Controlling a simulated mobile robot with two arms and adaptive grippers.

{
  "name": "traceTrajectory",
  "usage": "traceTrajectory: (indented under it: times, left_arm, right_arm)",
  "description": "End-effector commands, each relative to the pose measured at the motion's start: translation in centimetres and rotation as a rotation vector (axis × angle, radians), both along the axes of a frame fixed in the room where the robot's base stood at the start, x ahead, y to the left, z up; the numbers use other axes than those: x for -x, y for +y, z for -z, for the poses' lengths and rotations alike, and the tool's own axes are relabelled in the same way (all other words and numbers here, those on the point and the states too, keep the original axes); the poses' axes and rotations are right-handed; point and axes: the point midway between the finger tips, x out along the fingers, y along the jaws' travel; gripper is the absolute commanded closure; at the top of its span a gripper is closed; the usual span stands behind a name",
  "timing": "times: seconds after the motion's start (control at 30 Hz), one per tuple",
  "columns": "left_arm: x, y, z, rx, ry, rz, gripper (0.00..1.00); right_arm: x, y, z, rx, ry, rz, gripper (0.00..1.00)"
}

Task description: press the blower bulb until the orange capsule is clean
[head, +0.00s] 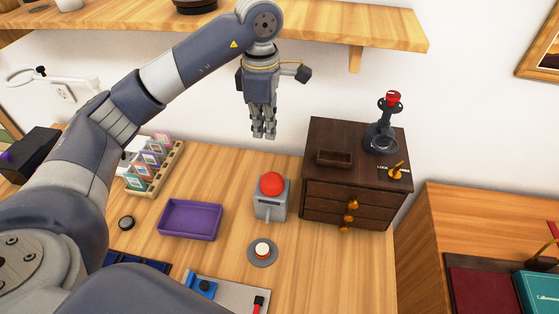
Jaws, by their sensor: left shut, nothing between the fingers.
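The blower bulb (271,183) is a red dome on a grey box (270,205) in the middle of the table, with a short nozzle at its front. In front of it, a small capsule (262,249) stands on a round grey disc (262,261). Its top looks whitish and a little orange-red shows around its lower side. My left gripper (264,134) is shut and empty, pointing down, above and behind the bulb and apart from it. My right gripper is not in view.
A dark wooden chest of drawers (330,195) with orange knobs stands right of the bulb, bearing a dark stand with a red top (391,100). A purple tray (190,220) lies to the left, beyond it a rack of cards (155,165). A shelf (340,25) hangs above.

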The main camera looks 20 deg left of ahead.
Motion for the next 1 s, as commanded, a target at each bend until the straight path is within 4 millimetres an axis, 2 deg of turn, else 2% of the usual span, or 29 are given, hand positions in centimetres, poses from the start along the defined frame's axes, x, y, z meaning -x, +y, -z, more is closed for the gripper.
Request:
traceTrajectory:
  times: [0.3,0.47,0.63,1.0]
  left_arm:
    - [0.0,0.0,0.2,-0.001,0.001,0.0,1.0]
    - [0.1,0.0,1.3,-0.001,0.004,-0.001,1.0]
    - [0.1,0.0,3.9,-0.001,0.008,-0.001,1.0]
    - [0.1,0.0,11.2,0.0,0.005,-0.001,1.0]
  right_arm:
    - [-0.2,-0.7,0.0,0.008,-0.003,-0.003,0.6]
    - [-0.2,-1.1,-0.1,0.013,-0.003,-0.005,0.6]
    - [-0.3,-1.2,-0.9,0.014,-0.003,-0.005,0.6]
    - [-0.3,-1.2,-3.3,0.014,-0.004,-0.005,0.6]
